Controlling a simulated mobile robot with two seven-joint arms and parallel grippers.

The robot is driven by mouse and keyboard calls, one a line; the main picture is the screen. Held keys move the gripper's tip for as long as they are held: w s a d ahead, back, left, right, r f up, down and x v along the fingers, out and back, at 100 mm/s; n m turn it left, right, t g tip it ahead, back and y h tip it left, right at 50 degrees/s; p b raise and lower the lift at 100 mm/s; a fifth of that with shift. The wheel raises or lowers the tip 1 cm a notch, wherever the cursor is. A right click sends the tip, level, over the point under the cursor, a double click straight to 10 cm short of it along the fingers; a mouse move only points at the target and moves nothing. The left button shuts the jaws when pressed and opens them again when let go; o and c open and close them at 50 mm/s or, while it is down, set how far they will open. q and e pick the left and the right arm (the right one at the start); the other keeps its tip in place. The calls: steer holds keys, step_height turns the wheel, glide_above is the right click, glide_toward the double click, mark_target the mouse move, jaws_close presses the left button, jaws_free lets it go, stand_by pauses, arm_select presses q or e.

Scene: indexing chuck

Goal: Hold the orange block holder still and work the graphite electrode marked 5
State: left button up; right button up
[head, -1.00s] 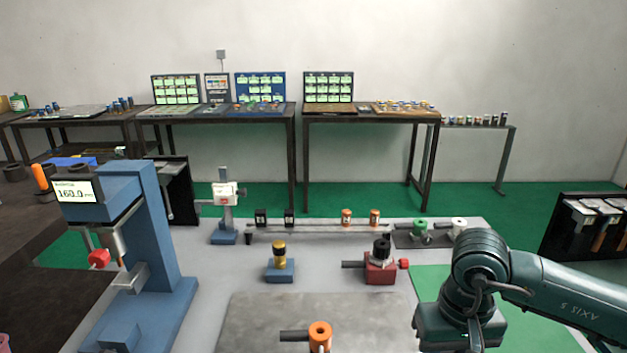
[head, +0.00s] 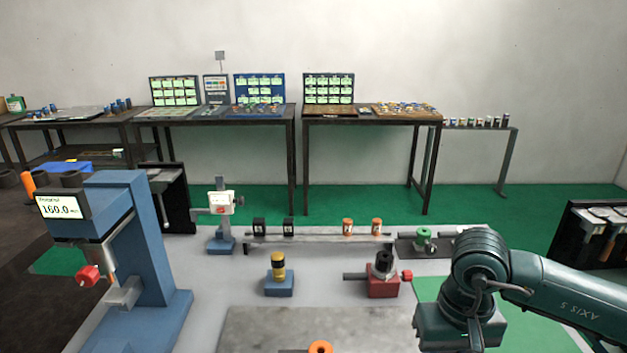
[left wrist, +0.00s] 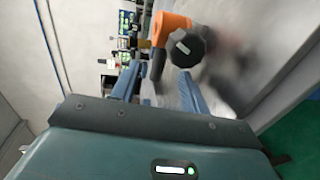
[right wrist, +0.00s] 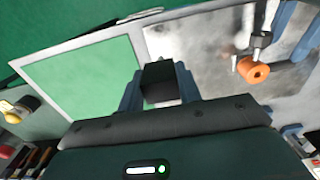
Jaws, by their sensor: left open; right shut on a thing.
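The orange block holder (head: 320,347) shows only its top at the bottom edge of the head view. In the left wrist view the orange holder (left wrist: 172,27), with a black knob and a dark bar, stands just beyond my open left gripper (left wrist: 158,88); I cannot tell if the fingers touch it. In the right wrist view the holder (right wrist: 253,70) is to the right, apart from my right gripper. My right gripper (right wrist: 158,85) is shut on a black block (right wrist: 158,80), seemingly the graphite electrode; no number is readable. Both grippers are outside the head view.
A blue gauge stand (head: 140,240) reading 160.0 is at left. A blue base with a yellow-black piece (head: 279,285) and a red holder (head: 383,286) stand beyond the grey plate (head: 290,325). A rail (head: 320,239) holds several small blocks. A green mat (right wrist: 85,75) is clear.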

arm_select(q)
steer(key=shift+w+f, duration=0.25)
steer(key=shift+w, duration=0.9)
steer(key=shift+w+f, duration=0.2)
steer(key=shift+w, duration=0.9)
jaws_close()
steer(key=c, duration=0.7)
jaws_free()
jaws_close()
steer(key=shift+s+f, duration=0.1)
steer(key=shift+f, duration=0.05)
